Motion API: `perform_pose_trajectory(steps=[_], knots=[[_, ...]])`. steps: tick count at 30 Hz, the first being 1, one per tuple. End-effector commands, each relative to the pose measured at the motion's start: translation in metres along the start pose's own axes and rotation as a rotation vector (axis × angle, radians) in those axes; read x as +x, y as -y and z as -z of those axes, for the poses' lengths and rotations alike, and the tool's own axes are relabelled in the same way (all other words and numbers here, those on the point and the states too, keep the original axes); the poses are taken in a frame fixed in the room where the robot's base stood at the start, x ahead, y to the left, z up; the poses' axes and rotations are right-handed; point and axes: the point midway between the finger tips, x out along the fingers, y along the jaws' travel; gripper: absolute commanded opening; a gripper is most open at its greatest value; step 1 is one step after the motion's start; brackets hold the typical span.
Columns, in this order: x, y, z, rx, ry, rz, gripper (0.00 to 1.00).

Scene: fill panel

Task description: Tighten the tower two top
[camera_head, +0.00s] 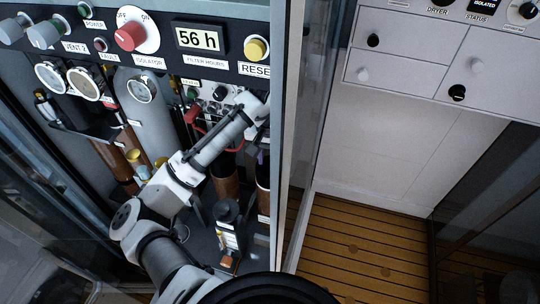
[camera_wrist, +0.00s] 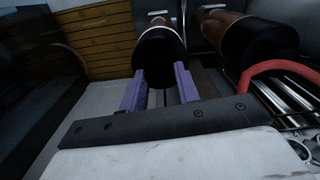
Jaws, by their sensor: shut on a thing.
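In the wrist view, my gripper (camera_wrist: 159,82) has its two purple fingers on either side of a black round top (camera_wrist: 160,52). This top sits on a copper-brown tower (camera_wrist: 158,20) with a white label too small to read. I cannot tell from the label whether it is tower two. In the head view, my gripper (camera_head: 261,156) shows only as a bit of purple by the cabinet's right side. The black top (camera_head: 263,174) shows just below it, partly hidden by the cabinet frame.
A second brown tower with a black top (camera_wrist: 250,42) stands close beside the held one. A red hose (camera_wrist: 280,66) runs near my gripper's right side. The cabinet's right frame (camera_head: 291,130) stands close to my wrist. Gauges (camera_head: 84,84) and a grey cylinder (camera_head: 142,115) are further left.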

Motion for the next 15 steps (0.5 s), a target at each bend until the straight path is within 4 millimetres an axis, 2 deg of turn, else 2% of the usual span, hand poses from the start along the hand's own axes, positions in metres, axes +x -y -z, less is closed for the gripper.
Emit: perform_pose_trajectory(steps=[15], knots=[[-0.0007, 0.0002, 0.0003, 0.490, -0.002, 0.001, 0.09]])
